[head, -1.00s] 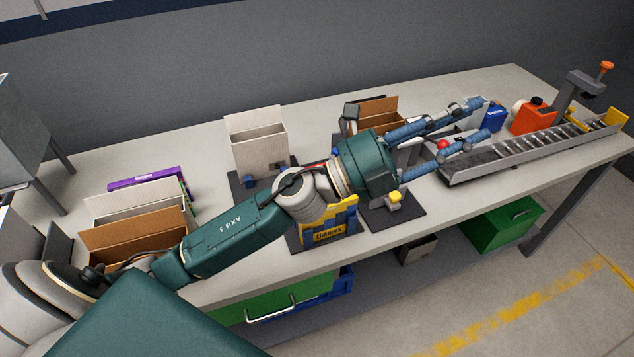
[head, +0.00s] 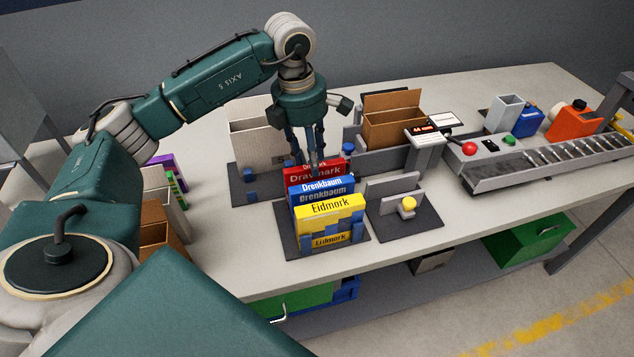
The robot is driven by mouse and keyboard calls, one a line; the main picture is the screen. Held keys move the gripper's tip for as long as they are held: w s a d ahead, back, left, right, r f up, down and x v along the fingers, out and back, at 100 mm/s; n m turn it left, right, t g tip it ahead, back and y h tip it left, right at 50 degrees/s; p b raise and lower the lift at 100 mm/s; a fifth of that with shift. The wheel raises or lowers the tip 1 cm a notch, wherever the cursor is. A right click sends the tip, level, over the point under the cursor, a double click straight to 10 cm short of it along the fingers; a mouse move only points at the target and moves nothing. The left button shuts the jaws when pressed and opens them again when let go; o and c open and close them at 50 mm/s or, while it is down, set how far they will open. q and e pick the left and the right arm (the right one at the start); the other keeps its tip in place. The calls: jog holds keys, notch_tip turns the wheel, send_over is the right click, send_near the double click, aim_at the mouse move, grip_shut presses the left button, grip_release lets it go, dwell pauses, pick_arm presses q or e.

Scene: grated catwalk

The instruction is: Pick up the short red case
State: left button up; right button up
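My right gripper is not in view.
A white box (head: 258,140) stands left of the gripper, close behind the cases. A brown open carton (head: 392,120) and a small stand with a yellow knob (head: 409,204) are to the right. A roller conveyor (head: 550,150) fills the right part of the table.

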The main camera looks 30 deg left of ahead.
pick_arm(q)
jog(key=f, duration=0.3)
jog(key=shift+d, duration=0.2)
jog(key=f+p, duration=0.1)
jog(key=f, duration=0.1)
jog(key=f+p, duration=0.1)
jog(key=f, duration=0.1)
jog(key=shift+w+d+p, duration=0.3)
jog(key=shift+w+p, duration=0.05)
jog(key=shift+w, duration=0.05)
jog(key=shift+f, duration=0.6)
jog(key=shift+w, duration=0.1)
grip_shut()
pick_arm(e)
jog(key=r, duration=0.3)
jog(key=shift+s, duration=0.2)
